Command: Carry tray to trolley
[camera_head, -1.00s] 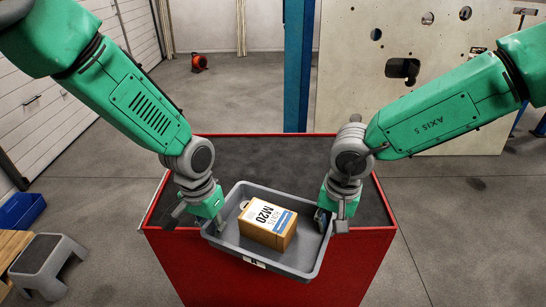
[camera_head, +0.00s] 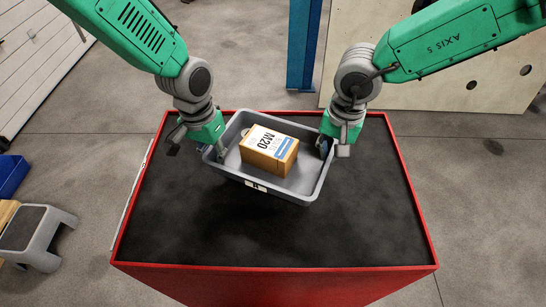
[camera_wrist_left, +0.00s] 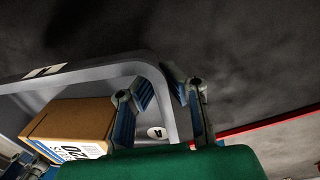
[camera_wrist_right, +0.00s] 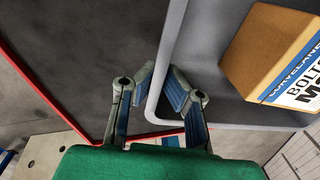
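The grey tray (camera_head: 275,193) hangs between my two grippers over the far half of the red trolley's dark top (camera_head: 270,235); I cannot tell how high above it. A cardboard box (camera_head: 270,150) marked M20 lies in the tray. My left gripper (camera_head: 217,147) is at the tray's left wall, with its fingers on both sides of the rim in the left wrist view (camera_wrist_left: 162,100). My right gripper (camera_head: 327,145) is at the right wall, and the right wrist view (camera_wrist_right: 158,95) shows its fingers on both sides of the rim there.
The near half of the trolley top is bare, with a red raised edge (camera_head: 275,267) around it. A grey step stool (camera_head: 38,235) and a blue bin (camera_head: 12,175) stand on the floor at the left. A blue post (camera_head: 303,50) and a pale panel (camera_head: 480,90) stand behind.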

